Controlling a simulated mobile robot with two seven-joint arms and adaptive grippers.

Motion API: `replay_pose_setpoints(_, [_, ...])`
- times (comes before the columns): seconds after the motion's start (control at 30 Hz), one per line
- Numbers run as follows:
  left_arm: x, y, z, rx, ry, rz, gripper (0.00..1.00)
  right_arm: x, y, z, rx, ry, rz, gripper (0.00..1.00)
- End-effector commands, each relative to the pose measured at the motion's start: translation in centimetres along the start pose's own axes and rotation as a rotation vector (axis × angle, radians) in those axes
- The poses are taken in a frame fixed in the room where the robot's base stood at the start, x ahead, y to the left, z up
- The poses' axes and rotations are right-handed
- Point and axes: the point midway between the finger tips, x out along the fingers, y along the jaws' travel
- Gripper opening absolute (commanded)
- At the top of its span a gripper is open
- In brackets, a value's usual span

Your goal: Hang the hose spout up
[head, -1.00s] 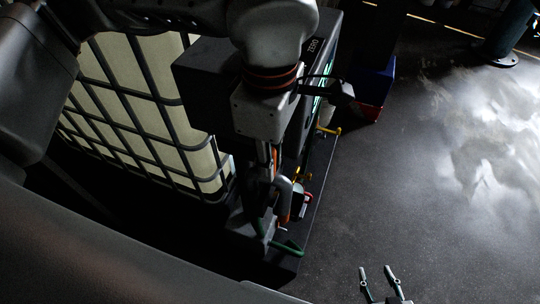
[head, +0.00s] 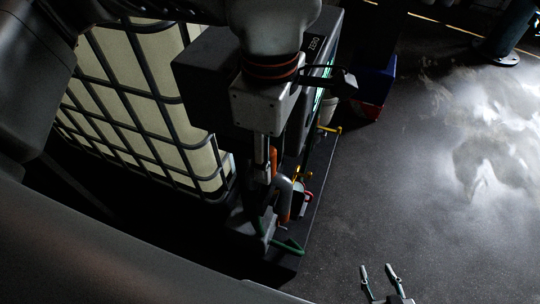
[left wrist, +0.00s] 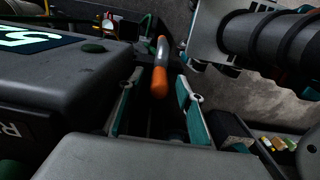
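The hose spout (head: 284,188), grey with orange parts, stands roughly upright beside the dispenser column (head: 212,85) in the head view. In the left wrist view the spout's orange end (left wrist: 160,78) lies between the two teal-padded fingers of my left gripper (left wrist: 157,105), with gaps on both sides. My left gripper (head: 267,168) is open and points down above the spout in the head view; its fingers are partly hidden by the wrist. My right gripper (head: 383,280) is open and empty at the bottom edge. I cannot make out a hanging hook for the spout.
A caged pale tank (head: 130,100) stands left of the column. A green hose (head: 288,246) and a yellow handle (head: 331,129) sit low by the column. A blue and red box (head: 375,85) stands behind. The floor (head: 430,180) at right is clear.

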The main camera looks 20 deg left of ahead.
Motion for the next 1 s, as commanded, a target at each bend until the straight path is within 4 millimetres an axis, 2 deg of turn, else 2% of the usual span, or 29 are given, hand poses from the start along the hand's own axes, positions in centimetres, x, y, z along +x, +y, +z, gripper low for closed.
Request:
replay_pose_setpoints(0.3, [-6.5, 0.1, 0.0, 0.0, -0.002, 0.007, 0.37, 0.1, 0.0, -0.1, 0.001, 0.002, 0.0, 0.4])
replay_pose_setpoints(0.5, [-9.5, 0.0, 0.0, 0.0, -0.002, 0.004, 0.37, 0.1, 0.0, -0.1, 0.001, 0.002, 0.0, 0.4])
replay_pose_setpoints(0.7, [-10.7, 0.0, 0.0, 0.001, -0.001, 0.002, 0.37, 0.1, 0.0, -0.1, 0.002, 0.002, 0.0, 0.4])
replay_pose_setpoints(1.0, [-10.8, 0.0, 0.0, 0.001, -0.001, 0.002, 0.37, 0.1, 0.0, -0.1, 0.002, 0.002, 0.001, 0.4])
